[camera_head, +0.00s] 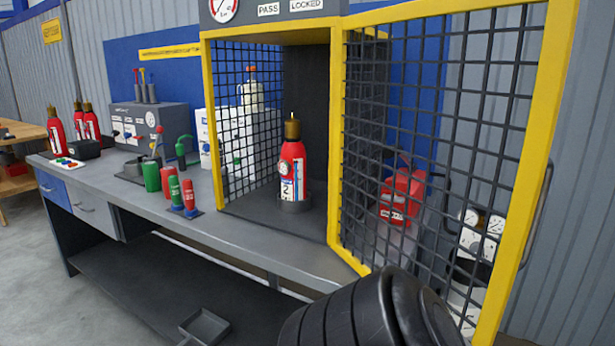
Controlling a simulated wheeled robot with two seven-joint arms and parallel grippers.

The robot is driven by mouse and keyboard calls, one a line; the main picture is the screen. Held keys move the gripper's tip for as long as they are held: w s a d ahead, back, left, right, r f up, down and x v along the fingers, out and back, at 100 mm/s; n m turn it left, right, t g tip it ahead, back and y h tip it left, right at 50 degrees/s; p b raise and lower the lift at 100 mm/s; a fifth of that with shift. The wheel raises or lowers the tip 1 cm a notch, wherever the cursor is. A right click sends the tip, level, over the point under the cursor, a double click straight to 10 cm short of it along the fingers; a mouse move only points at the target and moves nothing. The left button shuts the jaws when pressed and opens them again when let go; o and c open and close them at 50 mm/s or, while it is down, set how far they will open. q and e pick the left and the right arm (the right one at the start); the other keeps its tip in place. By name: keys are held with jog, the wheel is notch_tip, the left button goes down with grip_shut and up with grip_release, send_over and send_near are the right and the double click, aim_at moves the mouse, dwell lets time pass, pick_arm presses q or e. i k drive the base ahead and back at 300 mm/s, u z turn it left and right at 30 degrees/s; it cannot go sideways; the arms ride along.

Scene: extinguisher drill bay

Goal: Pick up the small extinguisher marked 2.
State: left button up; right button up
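The small extinguisher marked 2 (292,165) is red with a brass-coloured top, a round gauge and a white label. It stands upright inside a yellow-framed mesh cage (208,95) on the bench. Its base sits in a low dark round holder (294,206). The front of the cage is open before it, and the mesh door (440,140) is swung out to the right. Neither of my grippers shows in the view, and nothing is touching the extinguisher.
The yellow door frame (525,170) stands between the cage opening and the right side. Small red and green cylinders (189,194) stand on the bench left of the cage. More red extinguishers (91,122) stand at the far left. The bench front (280,262) is clear.

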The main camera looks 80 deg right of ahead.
aim_at(292, 164)
jog(key=i, duration=1.7)
jog(key=z, duration=3.25)
jog(key=i, duration=0.5)
jog(key=u, duration=0.05)
